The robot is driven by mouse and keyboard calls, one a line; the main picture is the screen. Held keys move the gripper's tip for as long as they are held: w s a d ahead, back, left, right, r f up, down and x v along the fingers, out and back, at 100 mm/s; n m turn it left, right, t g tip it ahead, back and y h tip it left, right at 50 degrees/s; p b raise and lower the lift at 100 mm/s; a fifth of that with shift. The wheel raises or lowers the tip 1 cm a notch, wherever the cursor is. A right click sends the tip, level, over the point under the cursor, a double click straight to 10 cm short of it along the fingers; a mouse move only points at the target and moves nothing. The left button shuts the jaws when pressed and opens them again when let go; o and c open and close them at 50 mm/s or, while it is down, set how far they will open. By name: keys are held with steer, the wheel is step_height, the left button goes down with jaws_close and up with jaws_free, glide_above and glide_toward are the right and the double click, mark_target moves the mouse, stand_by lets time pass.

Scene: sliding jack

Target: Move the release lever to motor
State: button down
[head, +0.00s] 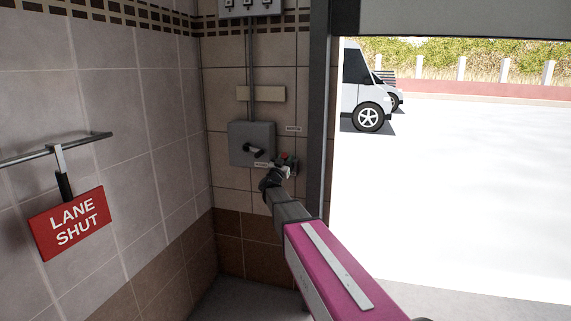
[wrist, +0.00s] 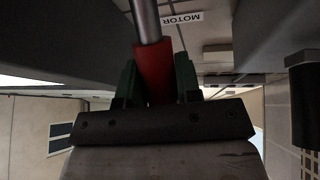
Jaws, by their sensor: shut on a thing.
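The release lever has a bare metal rod (wrist: 146,20) and a red grip (wrist: 154,72) in the wrist view. My gripper (wrist: 157,80) is shut on the red grip, with a green finger on each side of it. A white label reading MOTOR (wrist: 183,19) appears upside down beside the rod, to its right. In the head view my gripper (head: 287,166) is at the wall just below and right of a grey box (head: 244,134). Only a small bit of red shows there, and the lever's exact angle is too small to tell.
The grey box has a dark handle on its front. A dark door post (head: 319,150) stands close right of my gripper, beside a bright open doorway with a white van (head: 360,88) outside. A red LANE SHUT sign (head: 68,222) hangs from a rail on the left wall.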

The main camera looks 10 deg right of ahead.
steer(key=shift+w+d+r+n+g+y, duration=0.3)
steer(key=shift+w+r+n+g+y, duration=0.1)
steer(key=shift+w+r+g+y, duration=0.45)
steer(key=shift+w+d+r+n+g+y, duration=0.15)
steer(key=shift+w+d+r+g+y, duration=0.1)
steer(key=shift+w+g+y, duration=0.35)
steer(key=shift+w+d+r+n+g+y, duration=0.15)
steer(key=shift+w+d+r+g+y, duration=0.15)
steer(key=shift+g, duration=0.35)
steer(key=shift+w+d+r+g+y, duration=0.15)
steer(key=shift+w+d+g+y, duration=0.1)
steer(key=shift+w+g+y, duration=0.4)
steer(key=shift+w+d+n+g+y, duration=0.2)
steer(key=shift+w+g+y, duration=0.1)
steer(key=shift+w+g, duration=0.15)
steer(key=shift+w+d+n+g+y, duration=0.2)
steer(key=shift+w+g+y, duration=0.15)
steer(key=shift+g, duration=0.15)
steer(key=c, duration=0.8)
jaws_free()
steer(key=shift+w, duration=0.1)
